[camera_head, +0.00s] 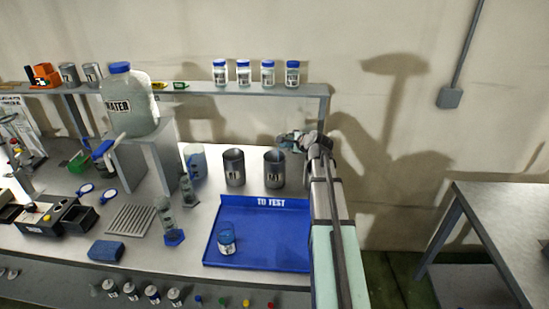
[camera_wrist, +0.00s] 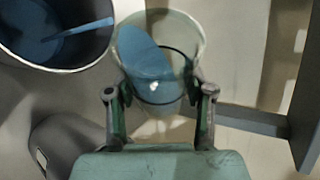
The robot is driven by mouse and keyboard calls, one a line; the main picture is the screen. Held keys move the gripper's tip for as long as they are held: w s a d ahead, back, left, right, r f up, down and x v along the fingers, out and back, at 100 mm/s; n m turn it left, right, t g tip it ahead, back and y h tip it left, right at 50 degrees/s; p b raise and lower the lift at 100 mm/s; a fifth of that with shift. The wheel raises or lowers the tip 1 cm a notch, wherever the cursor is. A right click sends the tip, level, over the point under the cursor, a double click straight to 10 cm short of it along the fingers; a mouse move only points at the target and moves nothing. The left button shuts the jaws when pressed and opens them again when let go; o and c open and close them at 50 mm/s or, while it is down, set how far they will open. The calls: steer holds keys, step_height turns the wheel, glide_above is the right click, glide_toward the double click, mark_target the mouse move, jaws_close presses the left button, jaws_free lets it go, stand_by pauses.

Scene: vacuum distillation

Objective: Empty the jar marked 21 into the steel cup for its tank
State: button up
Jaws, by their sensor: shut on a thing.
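My gripper (camera_wrist: 160,95) is shut on a clear jar (camera_wrist: 188,32), which is tilted and has blue liquid (camera_wrist: 143,52) inside. In the wrist view the jar's mouth is beside a steel cup (camera_wrist: 108,12) with blue in its bottom. A thin blue streak (camera_wrist: 80,29) runs from near the jar's rim into the cup, like a pouring stream. In the head view my gripper (camera_head: 297,139) is above and just right of the right-hand steel cup (camera_head: 274,170); a second steel cup (camera_head: 234,168) stands to its left. The held jar's label is not readable.
Several blue-capped jars (camera_head: 244,72) stand on the shelf (camera_head: 215,90) behind.

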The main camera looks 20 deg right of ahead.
steer(key=shift+r+n+h+b, duration=0.3)
steer(key=shift+r+b, duration=0.05)
stand_by(0.9)
steer(key=shift+s+a+r+n+t+h, duration=0.15)
steer(key=shift+a+r+n+t+h, duration=0.25)
steer(key=shift+a, duration=0.35)
stand_by(1.2)
steer(key=shift+a+f+n+h+b, duration=0.15)
steer(key=shift+f+n+h+b, duration=0.3)
steer(key=shift+b, duration=0.5)
stand_by(0.8)
steer(key=shift+a+r+n, duration=0.1)
steer(key=shift+r+n, duration=0.1)
steer(key=shift+n, duration=0.15)
